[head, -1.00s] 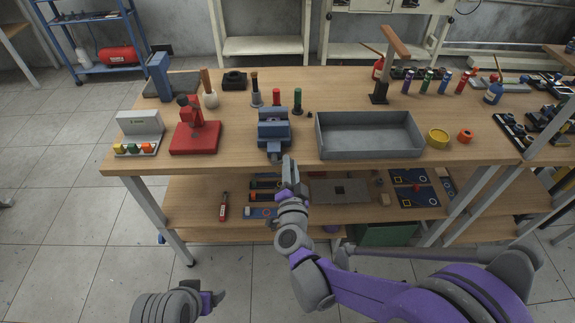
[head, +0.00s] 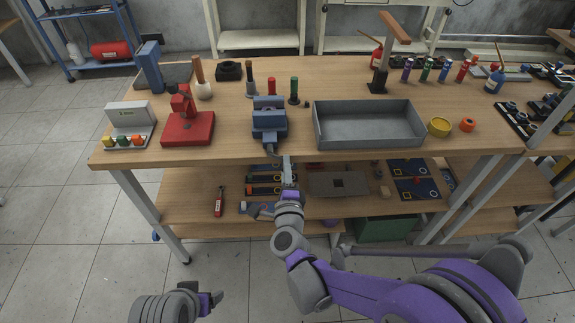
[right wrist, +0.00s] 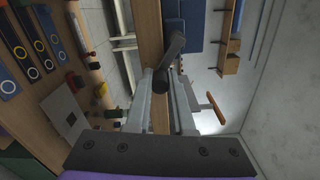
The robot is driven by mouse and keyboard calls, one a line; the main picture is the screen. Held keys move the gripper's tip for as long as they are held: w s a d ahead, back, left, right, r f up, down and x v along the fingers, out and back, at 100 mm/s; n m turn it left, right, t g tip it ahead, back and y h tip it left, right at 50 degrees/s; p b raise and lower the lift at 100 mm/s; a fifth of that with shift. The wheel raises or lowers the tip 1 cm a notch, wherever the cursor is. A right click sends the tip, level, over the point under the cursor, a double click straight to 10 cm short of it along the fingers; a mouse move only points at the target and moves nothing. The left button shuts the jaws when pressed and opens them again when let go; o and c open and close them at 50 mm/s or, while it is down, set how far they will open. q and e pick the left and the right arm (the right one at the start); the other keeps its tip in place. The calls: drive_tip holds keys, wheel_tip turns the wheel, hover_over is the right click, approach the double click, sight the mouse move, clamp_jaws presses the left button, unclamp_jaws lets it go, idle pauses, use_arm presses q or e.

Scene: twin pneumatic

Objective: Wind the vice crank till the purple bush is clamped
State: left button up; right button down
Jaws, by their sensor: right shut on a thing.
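The blue vice (head: 269,128) stands near the front edge of the bench; part of it shows at the top of the right wrist view (right wrist: 182,35). Its dark crank handle (right wrist: 169,62) lies between the fingers of my right gripper (head: 287,168), which is shut on it in front of the bench edge. The crank is mostly hidden by the gripper in the head view. I cannot make out a purple bush between the vice jaws. My left gripper (head: 212,301) is low at the front, away from the bench; its finger opening is unclear.
A red press (head: 187,125) stands left of the vice and a grey tray (head: 368,142) right of it. Green (head: 294,91) and red (head: 271,86) handled pieces stand behind. A lower shelf (head: 240,228) with parts lies under the bench, below my right gripper.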

drive_tip(key=m, duration=0.2)
drive_tip(key=a+f+m, duration=0.1)
drive_tip(key=m, duration=0.1)
drive_tip(key=a+m+b, duration=0.1)
drive_tip(key=m, duration=0.1)
drive_tip(key=shift+f+m, duration=0.3)
drive_tip(key=shift+f, duration=0.1)
drive_tip(key=shift+a+f+m, duration=0.1)
drive_tip(key=shift+a+m, duration=0.3)
drive_tip(key=shift+m, duration=0.6)
drive_tip(key=shift+a+m, duration=0.4)
drive_tip(key=shift+m, duration=0.6)
drive_tip(key=shift+a+f+m, duration=0.1)
drive_tip(key=shift+a+m, duration=0.3)
drive_tip(key=shift+m, duration=0.6)
drive_tip(key=shift+r, duration=0.1)
drive_tip(key=c, duration=0.8)
unclamp_jaws()
